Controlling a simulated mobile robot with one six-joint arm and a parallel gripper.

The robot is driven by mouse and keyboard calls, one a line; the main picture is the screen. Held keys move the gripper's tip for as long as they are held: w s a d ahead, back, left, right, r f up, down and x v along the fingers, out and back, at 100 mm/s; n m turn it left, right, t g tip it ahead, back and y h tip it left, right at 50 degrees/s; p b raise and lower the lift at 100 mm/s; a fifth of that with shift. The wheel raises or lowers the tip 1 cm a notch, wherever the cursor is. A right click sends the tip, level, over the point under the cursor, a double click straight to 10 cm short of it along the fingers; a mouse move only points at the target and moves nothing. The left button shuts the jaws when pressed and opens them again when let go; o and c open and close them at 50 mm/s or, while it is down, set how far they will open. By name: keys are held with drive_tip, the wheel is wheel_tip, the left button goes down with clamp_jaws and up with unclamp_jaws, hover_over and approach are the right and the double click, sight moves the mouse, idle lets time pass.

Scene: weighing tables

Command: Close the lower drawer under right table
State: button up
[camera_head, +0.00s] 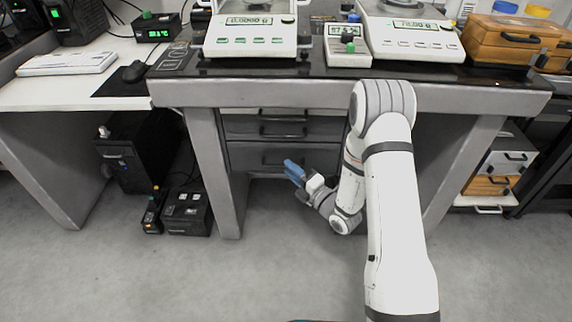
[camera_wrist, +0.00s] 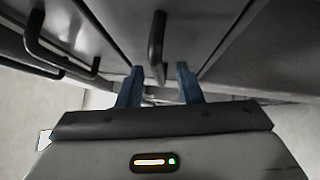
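The right table (camera_head: 240,93) has a black top and grey frame, with two grey drawers under it. The upper drawer (camera_head: 240,127) has a dark bar handle. The lower drawer (camera_head: 245,158) sits below it; my gripper partly covers its right side. I cannot tell how far its front stands out. My gripper (camera_head: 292,170), with blue fingers, is in front of the lower drawer. In the wrist view my gripper (camera_wrist: 160,72) has its fingers apart with nothing between them. A dark handle (camera_wrist: 157,45), apparently the lower drawer's, lies just beyond the fingertips, in line with the gap.
Another handle (camera_wrist: 38,45) shows left in the wrist view. Balances (camera_head: 250,35) stand on the table. The left table leg (camera_head: 217,180) is near the drawers. A black computer tower (camera_head: 140,150) and black boxes (camera_head: 187,212) stand on the floor left. The floor in front is clear.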

drive_tip(key=v, duration=0.5)
drive_tip(key=shift+r+p, duration=0.2)
drive_tip(key=shift+p, duration=0.1)
